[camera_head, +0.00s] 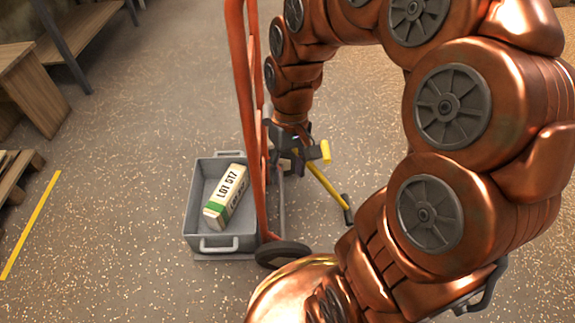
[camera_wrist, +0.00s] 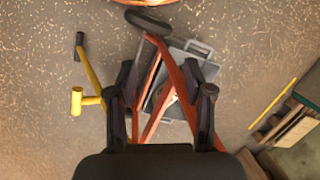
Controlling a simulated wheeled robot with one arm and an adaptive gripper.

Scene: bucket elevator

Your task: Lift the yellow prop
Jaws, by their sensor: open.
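The yellow prop is a thin yellow bar (camera_head: 324,184) with a yellow crosspiece at one end and a black piece at the other. In the camera_head view it slants down to the right beside the orange hand-truck frame, its upper end partly behind my gripper. My gripper (camera_wrist: 168,86) is open, with nothing held. In the camera_head view my gripper (camera_head: 290,150) is close to the prop's upper end; I cannot tell whether they touch.
An orange hand truck (camera_head: 246,110) stands by my gripper; its frame also shows between the fingers in the camera_wrist view (camera_wrist: 185,80). A grey tray (camera_head: 193,205) on its base holds a white-and-green box (camera_head: 226,198). Wooden furniture (camera_head: 35,90) is at left. Floor right of the prop is clear.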

